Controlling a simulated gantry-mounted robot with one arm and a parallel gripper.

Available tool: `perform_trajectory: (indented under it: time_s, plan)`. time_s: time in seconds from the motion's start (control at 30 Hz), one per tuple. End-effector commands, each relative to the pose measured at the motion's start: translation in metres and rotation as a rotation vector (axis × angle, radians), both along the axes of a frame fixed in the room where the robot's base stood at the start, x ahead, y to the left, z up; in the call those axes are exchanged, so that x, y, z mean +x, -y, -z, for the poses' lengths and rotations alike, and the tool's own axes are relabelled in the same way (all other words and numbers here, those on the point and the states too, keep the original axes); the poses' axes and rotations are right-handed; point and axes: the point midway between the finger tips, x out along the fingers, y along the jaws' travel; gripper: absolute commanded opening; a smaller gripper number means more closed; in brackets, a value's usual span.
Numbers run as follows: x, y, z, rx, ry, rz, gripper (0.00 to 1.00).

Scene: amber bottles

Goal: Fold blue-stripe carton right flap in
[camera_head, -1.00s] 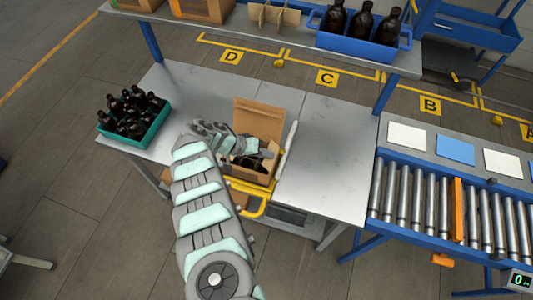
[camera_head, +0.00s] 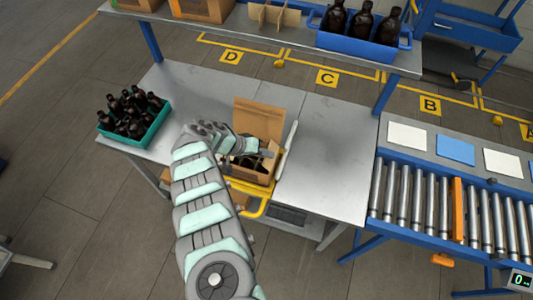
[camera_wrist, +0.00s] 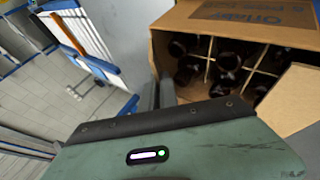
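The open brown carton (camera_head: 258,120) stands on the bench, with its back flap raised. In the wrist view the carton (camera_wrist: 157,62) shows dividers and dark bottles inside, and print on the far flap (camera_wrist: 255,12). Another cardboard flap (camera_wrist: 296,98) sticks up at the right of that view. I see no blue stripe.
A teal crate of dark bottles (camera_head: 157,128) stands at the bench's left. A pale bar (camera_head: 288,146) stands just right of the carton. The bench right of it (camera_head: 325,160) is clear, up to the roller conveyor (camera_head: 410,195). A shelf (camera_head: 270,40) overhangs the back.

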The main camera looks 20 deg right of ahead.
Motion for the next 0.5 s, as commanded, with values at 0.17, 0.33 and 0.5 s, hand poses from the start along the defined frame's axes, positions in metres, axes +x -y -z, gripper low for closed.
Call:
perform_trajectory:
  time_s: [0.17, 0.33, 0.5]
  plan:
    - [0.003, -0.001, 0.010, -0.030, -0.021, -0.005, 0.00]
    - [0.006, -0.003, 0.013, -0.076, -0.058, -0.007, 0.00]
    - [0.006, -0.005, 0.015, -0.116, -0.097, -0.007, 0.00]
